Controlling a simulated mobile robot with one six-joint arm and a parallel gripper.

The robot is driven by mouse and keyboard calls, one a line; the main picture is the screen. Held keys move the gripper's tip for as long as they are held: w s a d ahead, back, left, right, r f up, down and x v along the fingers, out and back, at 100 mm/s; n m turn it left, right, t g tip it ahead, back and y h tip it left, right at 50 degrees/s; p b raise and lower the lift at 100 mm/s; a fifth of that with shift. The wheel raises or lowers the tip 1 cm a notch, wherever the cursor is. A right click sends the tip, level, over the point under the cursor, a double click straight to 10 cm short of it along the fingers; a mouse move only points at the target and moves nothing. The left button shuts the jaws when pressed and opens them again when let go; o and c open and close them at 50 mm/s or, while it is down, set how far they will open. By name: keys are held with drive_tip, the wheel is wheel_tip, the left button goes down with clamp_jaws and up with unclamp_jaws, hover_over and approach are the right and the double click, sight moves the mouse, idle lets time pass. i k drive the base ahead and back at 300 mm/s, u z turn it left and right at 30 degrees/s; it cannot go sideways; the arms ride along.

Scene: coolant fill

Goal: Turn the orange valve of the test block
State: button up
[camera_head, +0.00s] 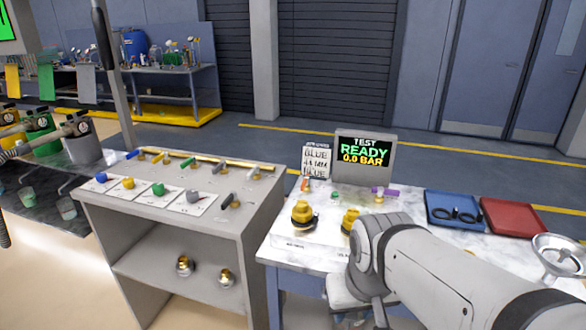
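A small orange handle (305,185), which looks like the orange valve, stands at the back left of the marble-topped table, just below a printed card. It is too small to tell its angle exactly. A small green piece (335,195) and a purple handle (385,191) are to its right. The body of the test block is hard to make out. A screen (364,150) behind reads "TEST READY 0.0 BAR". My arm comes in from the lower right and bends at the table's front edge. My gripper is not visible, so I cannot tell its state.
Brass fittings (304,214) stand at the table's front left; another is partly behind my arm. A blue tray (453,210) with black rings, a red tray (514,217) and a metal bowl (558,255) are right. A grey shelf unit (235,217) with coloured handles stands left.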

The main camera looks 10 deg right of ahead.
sight(305, 178)
drive_tip(key=u, duration=0.05)
drive_tip(key=i, duration=1)
drive_tip(key=z, duration=0.05)
